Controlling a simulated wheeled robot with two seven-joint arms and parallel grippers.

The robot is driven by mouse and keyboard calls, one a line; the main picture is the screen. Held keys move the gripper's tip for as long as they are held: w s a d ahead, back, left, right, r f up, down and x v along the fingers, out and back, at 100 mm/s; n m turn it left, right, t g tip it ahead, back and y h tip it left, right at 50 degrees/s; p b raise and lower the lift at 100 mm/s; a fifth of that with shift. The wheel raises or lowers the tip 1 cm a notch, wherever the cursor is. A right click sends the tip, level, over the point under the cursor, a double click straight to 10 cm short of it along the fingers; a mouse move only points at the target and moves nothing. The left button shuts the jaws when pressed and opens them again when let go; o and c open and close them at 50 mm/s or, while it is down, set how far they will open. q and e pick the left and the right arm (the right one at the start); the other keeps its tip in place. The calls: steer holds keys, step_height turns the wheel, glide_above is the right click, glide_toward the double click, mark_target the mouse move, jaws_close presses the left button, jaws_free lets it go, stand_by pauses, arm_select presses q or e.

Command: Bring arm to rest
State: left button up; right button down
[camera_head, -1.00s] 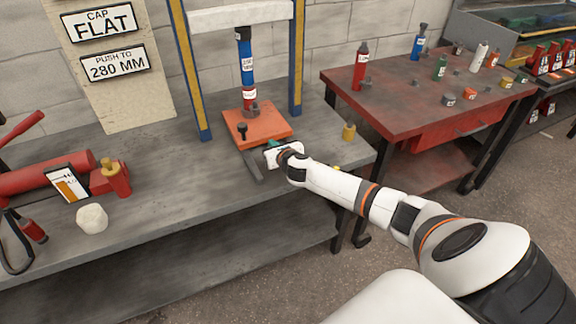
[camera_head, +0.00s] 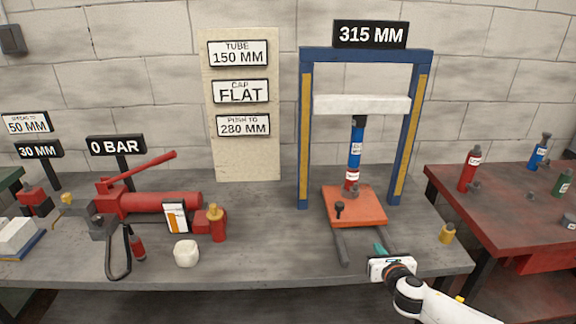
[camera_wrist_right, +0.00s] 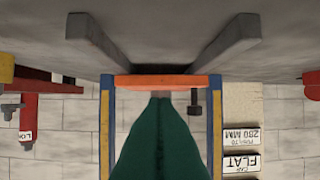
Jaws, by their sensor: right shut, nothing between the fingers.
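My right arm comes in from the lower right in the head view. Its gripper (camera_head: 380,250) is at the bench's front edge, just in front of the press's orange base plate (camera_head: 368,215), apart from it as far as I can tell. Its green fingers are shut with nothing between them. In the right wrist view the shut green fingers (camera_wrist_right: 160,102) point at the orange plate (camera_wrist_right: 168,82). A blue and red cylinder (camera_head: 356,148) stands upright on the plate under the white crossbar (camera_head: 362,104) of the blue press frame (camera_head: 305,140). My left gripper is not in view.
A red table (camera_head: 500,225) with bottles is at right. Signs read 0 BAR (camera_head: 116,145) and 315 MM (camera_head: 370,34).

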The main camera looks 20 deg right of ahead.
steer(key=s+a+f+m+g, duration=0.2)
steer(key=s+a+f+m, duration=0.1)
steer(key=s+a+m, duration=0.4)
steer(key=s+a+f+m+g, duration=0.2)
steer(key=s+a+f+m, duration=0.1)
steer(key=s+a+m, duration=0.4)
steer(key=s+a+r+m+g+y, duration=0.1)
steer(key=s+a+m+g+y, duration=0.15)
steer(key=s+m, duration=0.65)
steer(key=s+a+r+m+g+y, duration=0.1)
steer(key=s+a+m+g, duration=0.3)
steer(key=s+m, duration=0.4)
step_height(320, 180, down, 25)
steer(key=s+g+p, duration=0.1)
steer(key=s+g, duration=0.1)
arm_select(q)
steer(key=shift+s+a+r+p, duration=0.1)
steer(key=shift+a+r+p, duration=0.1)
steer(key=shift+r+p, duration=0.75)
arm_select(e)
steer(key=s+d+f, duration=0.2)
steer(key=s+f, duration=1.3)
steer(key=s, duration=0.1)
steer(key=shift+d+g, duration=0.35)
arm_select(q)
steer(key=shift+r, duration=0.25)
